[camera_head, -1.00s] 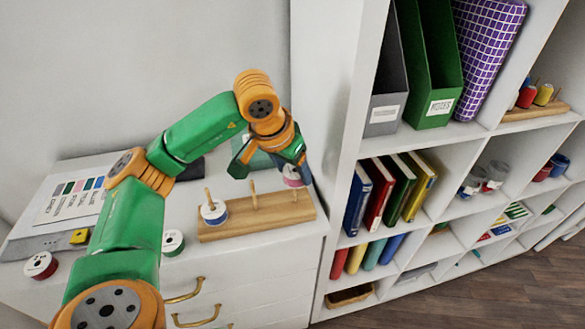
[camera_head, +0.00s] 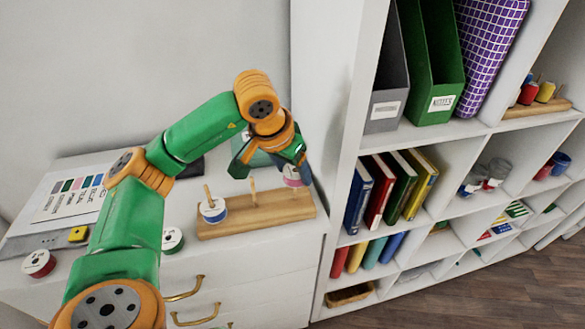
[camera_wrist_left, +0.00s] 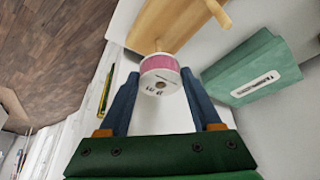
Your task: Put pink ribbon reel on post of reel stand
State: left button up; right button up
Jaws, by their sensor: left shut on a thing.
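The pink ribbon reel (camera_head: 293,178) is at the right end of the wooden reel stand (camera_head: 230,226). It also shows in the left wrist view (camera_wrist_left: 160,66) as a white reel with a pink band. My left gripper (camera_head: 300,166) is shut on it, a finger on each side in the wrist view (camera_wrist_left: 160,92). In the wrist view, a post tip shows just beyond the reel, near the stand's end (camera_wrist_left: 165,20); I cannot tell whether the reel is around it. A blue ribbon reel (camera_head: 213,209) sits on the left post. The middle post (camera_head: 253,192) is bare. My right gripper is not in view.
A red reel (camera_head: 39,263) and a green reel (camera_head: 172,240) stand on the cabinet top left of the stand. A teal box (camera_wrist_left: 255,70) is close beside the gripper. A tall white shelf (camera_head: 335,150) rises at the right.

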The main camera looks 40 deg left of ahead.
pick_arm(q)
jog(key=shift+f+b, duration=0.8)
jog(key=shift+f, duration=0.25)
jog(key=o, duration=1.4)
